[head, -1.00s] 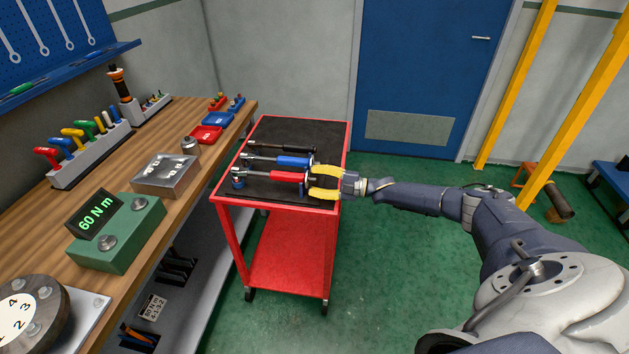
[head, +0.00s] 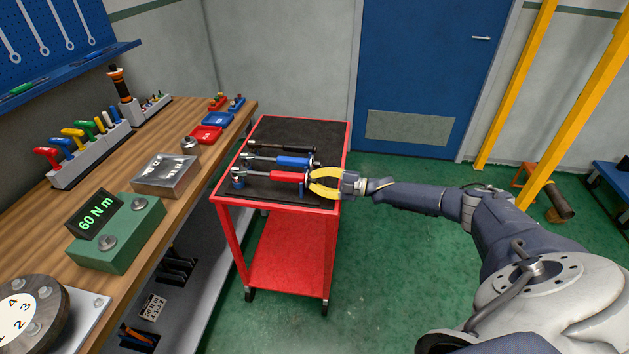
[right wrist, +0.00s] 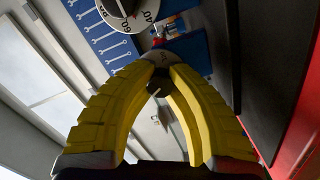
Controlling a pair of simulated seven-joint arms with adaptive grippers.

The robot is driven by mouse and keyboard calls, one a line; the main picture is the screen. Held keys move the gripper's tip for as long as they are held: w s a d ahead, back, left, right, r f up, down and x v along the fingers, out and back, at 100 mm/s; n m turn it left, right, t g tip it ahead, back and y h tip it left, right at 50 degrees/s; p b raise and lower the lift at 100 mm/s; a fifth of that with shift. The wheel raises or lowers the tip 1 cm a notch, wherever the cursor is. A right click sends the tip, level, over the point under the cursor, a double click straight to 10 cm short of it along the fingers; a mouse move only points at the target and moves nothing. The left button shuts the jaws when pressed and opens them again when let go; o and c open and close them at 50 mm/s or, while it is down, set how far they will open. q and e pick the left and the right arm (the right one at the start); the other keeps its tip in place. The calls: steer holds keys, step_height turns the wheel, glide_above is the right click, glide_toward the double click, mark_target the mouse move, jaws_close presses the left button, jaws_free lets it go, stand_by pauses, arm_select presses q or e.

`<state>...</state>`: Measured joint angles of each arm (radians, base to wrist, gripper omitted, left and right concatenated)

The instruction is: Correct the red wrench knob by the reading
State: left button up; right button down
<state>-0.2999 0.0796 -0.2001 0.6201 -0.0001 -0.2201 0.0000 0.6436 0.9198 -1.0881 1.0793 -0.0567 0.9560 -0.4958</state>
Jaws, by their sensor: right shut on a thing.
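The red wrench (head: 283,176) lies across the top of the red cart, with its knob end at the right edge. My right gripper (head: 311,182) has its yellow fingers closed on that knob end. In the right wrist view the fingertips (right wrist: 160,62) meet around the knob end, and a dark round part (right wrist: 158,82) shows between the fingers. A dial face with numbers (right wrist: 148,10) shows beyond them. The green tester box (head: 130,238) on the bench has a display (head: 95,214) reading 60 N m. My left gripper is out of view.
A blue wrench (head: 292,161) and a black wrench (head: 285,147) lie behind the red one. The wooden bench (head: 190,210) at the left holds a metal block (head: 166,175) and a tool rack (head: 92,155). Green floor (head: 400,290) is clear right of the cart.

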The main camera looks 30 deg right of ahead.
steer(key=shift+f+m+g, duration=0.1)
steer(key=shift+m+g, duration=0.2)
steer(key=shift+m, duration=2.5)
steer(key=c, duration=1.1)
jaws_free()
steer(key=shift+c, duration=0.2)
steer(key=v, duration=1.2)
